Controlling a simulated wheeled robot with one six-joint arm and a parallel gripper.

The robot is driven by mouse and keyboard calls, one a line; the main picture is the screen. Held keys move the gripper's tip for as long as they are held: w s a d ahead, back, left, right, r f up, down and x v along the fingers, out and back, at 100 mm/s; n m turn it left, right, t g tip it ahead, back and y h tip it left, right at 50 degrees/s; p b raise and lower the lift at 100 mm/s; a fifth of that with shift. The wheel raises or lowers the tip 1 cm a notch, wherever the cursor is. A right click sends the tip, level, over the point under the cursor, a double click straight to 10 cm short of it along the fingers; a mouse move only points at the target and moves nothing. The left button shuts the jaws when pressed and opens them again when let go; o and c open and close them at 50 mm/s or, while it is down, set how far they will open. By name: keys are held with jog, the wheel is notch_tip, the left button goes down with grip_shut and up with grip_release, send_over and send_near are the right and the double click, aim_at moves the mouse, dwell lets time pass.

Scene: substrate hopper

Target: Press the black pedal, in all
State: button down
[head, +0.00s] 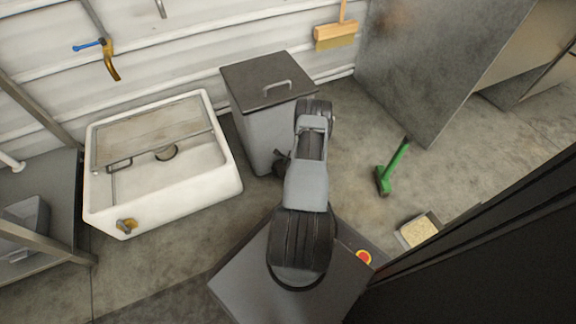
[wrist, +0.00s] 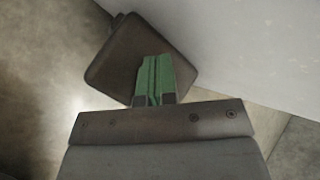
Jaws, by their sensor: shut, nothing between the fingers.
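The black pedal (wrist: 112,62) is a dark, rounded square plate next to a pale wall in the wrist view. My gripper (wrist: 155,62) has green fingers, shut with nothing between them. The fingers overlap the right part of the pedal in the picture. I cannot tell whether they touch it or hang above it. In the head view, the grey bin (head: 252,135) stands with its dark lid (head: 265,78) down. My arm covers the bin's right front, and I cannot make out the pedal clearly there.
A white sink (head: 225,185) stands left of the bin. A green-handled brush (head: 393,168) and a small pan (head: 418,230) are on the floor at right. A grey metal panel (head: 425,60) stands behind them. A broom head (head: 335,35) hangs on the wall.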

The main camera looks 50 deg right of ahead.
jog(key=shift+f, duration=1.65)
dwell(1.1)
jog(key=shift+r, duration=0.15)
jog(key=shift+r+p, duration=1.35)
jog(key=shift+r, duration=0.55)
jog(key=shift+r, duration=0.15)
jog(key=shift+r+p, duration=1.85)
jog(key=shift+r, duration=0.55)
jog(key=shift+s, duration=0.1)
